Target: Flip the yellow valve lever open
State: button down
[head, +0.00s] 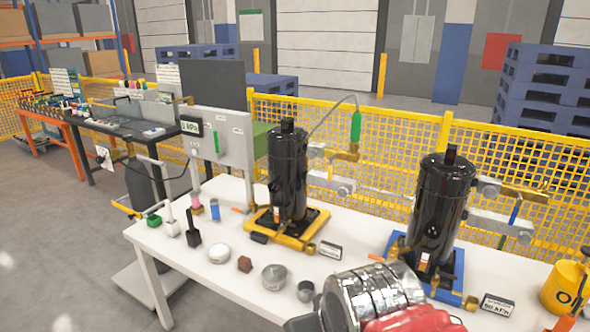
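A black compressor (287,175) stands upright on a yellow base (262,222) on the white table. A second black compressor (436,215) stands on a blue base (450,284) to its right. A brass-yellow fitting (347,154) sits beside the left compressor, below a green upright part (356,126). A similar yellow bar-shaped part (525,192) sticks out to the right of the right compressor. I cannot tell which of these is the yellow valve lever, or its exact position. My silver and red arm fills the bottom right; my gripper's fingers do not show.
A yellow canister (562,287) stands at the far right. A yellow mesh fence (385,148) runs behind.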

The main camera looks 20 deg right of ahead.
aim_at(331, 159)
jog(key=u, duration=0.25)
jog(key=i, duration=1.05)
